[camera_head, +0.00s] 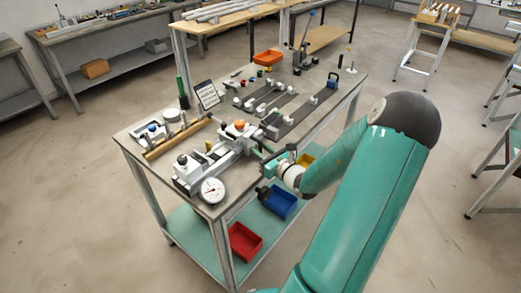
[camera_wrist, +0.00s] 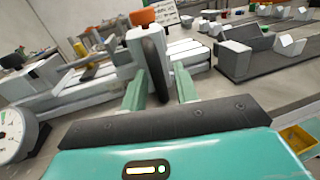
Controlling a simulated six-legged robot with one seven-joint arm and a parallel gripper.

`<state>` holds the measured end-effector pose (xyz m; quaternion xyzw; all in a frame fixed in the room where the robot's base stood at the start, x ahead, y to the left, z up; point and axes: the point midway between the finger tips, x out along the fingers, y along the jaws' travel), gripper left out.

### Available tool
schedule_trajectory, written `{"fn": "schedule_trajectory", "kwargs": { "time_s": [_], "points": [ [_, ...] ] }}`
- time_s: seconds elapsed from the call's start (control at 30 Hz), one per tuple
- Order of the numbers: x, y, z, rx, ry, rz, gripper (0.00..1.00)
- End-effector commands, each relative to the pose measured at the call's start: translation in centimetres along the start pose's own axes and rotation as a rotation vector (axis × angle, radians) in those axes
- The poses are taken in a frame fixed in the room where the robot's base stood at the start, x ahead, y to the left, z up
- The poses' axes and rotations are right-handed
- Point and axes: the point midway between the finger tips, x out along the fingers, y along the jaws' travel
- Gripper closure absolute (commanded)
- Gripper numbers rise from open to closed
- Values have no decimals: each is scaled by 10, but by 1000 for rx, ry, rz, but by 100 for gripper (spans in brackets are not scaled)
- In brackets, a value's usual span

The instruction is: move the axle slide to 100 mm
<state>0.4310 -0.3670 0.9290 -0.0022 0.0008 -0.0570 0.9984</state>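The likely axle slide (camera_head: 238,132) is a pale block with an orange knob on the long pale rail jig at the front of the bench. In the wrist view, the white block (camera_wrist: 135,43) carries a dark upright rounded plate (camera_wrist: 154,62) facing me. My gripper (camera_head: 258,152) is at the right side of this block. In the wrist view, my two green fingers (camera_wrist: 160,85) stand apart on either side of the dark plate, with a gap on the right; contact on the left is unclear. The scale reading is not legible.
A dial gauge (camera_head: 212,190) stands at the rail's near end. A second fixture with dark rails (camera_head: 297,112) lies farther back. A small sign (camera_head: 207,94) stands behind the jig. Blue (camera_head: 280,202) and red bins (camera_head: 243,241) sit on the lower shelf.

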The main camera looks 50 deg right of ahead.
Motion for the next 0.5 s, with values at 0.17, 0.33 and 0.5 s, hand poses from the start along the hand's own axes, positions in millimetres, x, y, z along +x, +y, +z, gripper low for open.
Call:
{"fn": "schedule_trajectory", "kwargs": {
  "time_s": [0.17,0.33,0.5],
  "points": [
    [4,0,0,-1,0,1,70],
    [4,0,0,-1,0,0,76],
    [3,0,0,-1,0,1,100]
  ]
}}
